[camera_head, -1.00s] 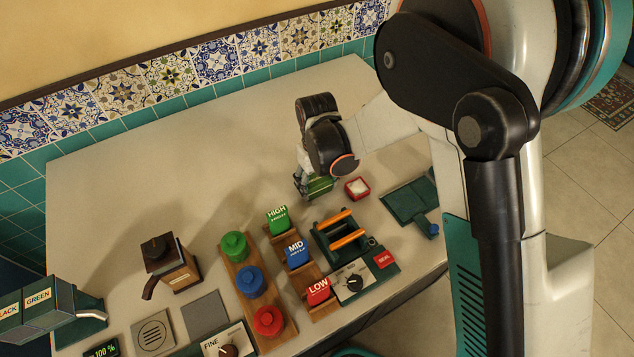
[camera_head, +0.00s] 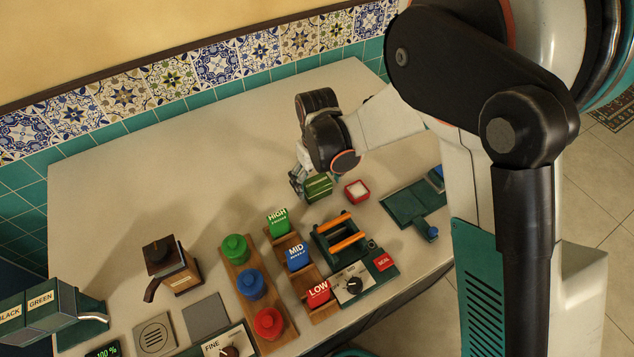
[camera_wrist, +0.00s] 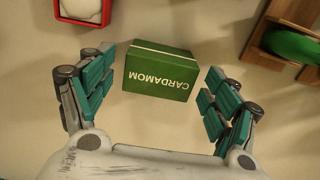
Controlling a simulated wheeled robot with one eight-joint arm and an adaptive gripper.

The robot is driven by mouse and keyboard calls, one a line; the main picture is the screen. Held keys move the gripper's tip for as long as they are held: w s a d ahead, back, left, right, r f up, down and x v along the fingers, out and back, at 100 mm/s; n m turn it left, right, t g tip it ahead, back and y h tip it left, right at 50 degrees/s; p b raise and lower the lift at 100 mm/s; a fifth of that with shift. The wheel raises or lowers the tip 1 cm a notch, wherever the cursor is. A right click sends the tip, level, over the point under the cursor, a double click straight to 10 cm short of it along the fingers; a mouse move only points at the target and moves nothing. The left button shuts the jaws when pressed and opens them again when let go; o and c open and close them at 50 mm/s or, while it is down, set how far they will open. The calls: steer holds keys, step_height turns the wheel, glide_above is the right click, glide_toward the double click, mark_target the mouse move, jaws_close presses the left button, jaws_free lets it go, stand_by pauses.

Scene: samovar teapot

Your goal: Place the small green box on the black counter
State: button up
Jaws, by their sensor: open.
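The small green box (camera_wrist: 158,72), marked CARDAMOM with a pale edge strip, lies between the fingers of my gripper (camera_wrist: 160,85) in the wrist view. The gripper is open, with a gap showing on both sides of the box. The counter top (camera_head: 230,140) looks light grey-beige, not black.
A red dish with white contents (camera_head: 357,190) is close to the right of the box. HIGH (camera_head: 278,221), MID (camera_head: 296,252) and LOW (camera_head: 318,292) blocks stand nearer, beside an orange-barred dark green device (camera_head: 340,236). The counter behind the gripper is clear.

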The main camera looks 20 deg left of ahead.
mark_target(317, 182)
step_height(317, 182, up, 10)
steer(key=p, duration=0.2)
steer(key=shift+p, duration=0.3)
